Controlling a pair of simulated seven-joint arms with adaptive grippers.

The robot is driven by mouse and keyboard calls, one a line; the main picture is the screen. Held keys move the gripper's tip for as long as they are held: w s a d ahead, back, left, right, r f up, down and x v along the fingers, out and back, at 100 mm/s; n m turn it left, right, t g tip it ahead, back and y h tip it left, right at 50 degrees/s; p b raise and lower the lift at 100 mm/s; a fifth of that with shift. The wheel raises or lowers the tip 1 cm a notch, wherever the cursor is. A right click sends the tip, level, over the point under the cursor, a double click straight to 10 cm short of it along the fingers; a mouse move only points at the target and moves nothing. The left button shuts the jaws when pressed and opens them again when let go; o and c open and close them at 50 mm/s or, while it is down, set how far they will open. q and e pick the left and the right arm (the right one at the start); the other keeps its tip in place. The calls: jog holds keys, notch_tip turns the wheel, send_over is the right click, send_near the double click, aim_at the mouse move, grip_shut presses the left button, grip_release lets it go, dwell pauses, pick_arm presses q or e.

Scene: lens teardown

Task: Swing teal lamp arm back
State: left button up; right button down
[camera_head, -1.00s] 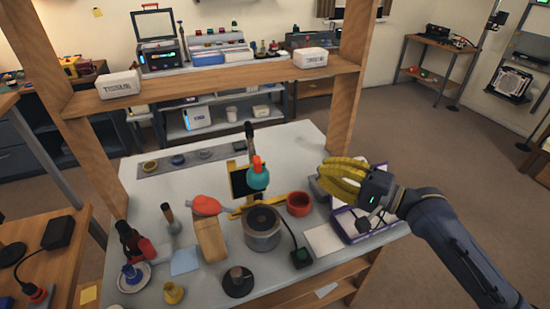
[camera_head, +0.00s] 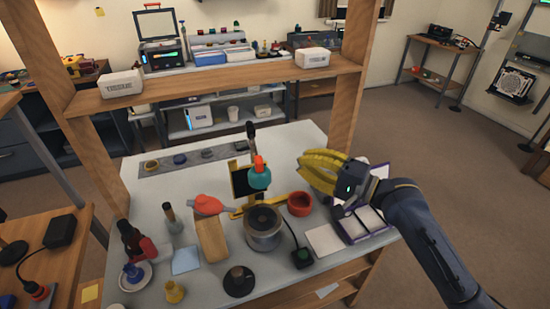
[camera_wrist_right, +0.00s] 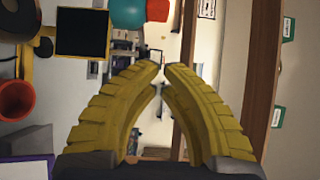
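The teal lamp head (camera_head: 260,177) hangs over the middle of the bench, with an orange-red piece (camera_head: 258,161) on top and a dark arm (camera_head: 251,133) rising behind it. In the right wrist view the teal part (camera_wrist_right: 127,12) and the orange-red piece (camera_wrist_right: 160,10) show at the top edge, beyond the fingers. My right gripper (camera_head: 301,168) has yellow fingers pointing left, to the right of the lamp and apart from it. Its fingertips (camera_wrist_right: 163,66) nearly meet, with only a narrow gap and nothing held between them. My left gripper is out of view.
A red bowl (camera_head: 300,204) and a grey cylinder (camera_head: 263,230) stand below the lamp. A wooden shelf post (camera_head: 352,80) rises behind my right gripper. A purple-edged tray (camera_head: 362,222) lies under my right arm.

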jog(key=w+a, duration=0.1)
jog(key=a, duration=0.6)
jog(key=shift+w+a, duration=0.25)
jog(key=shift+w, duration=0.1)
jog(key=shift+a, duration=0.2)
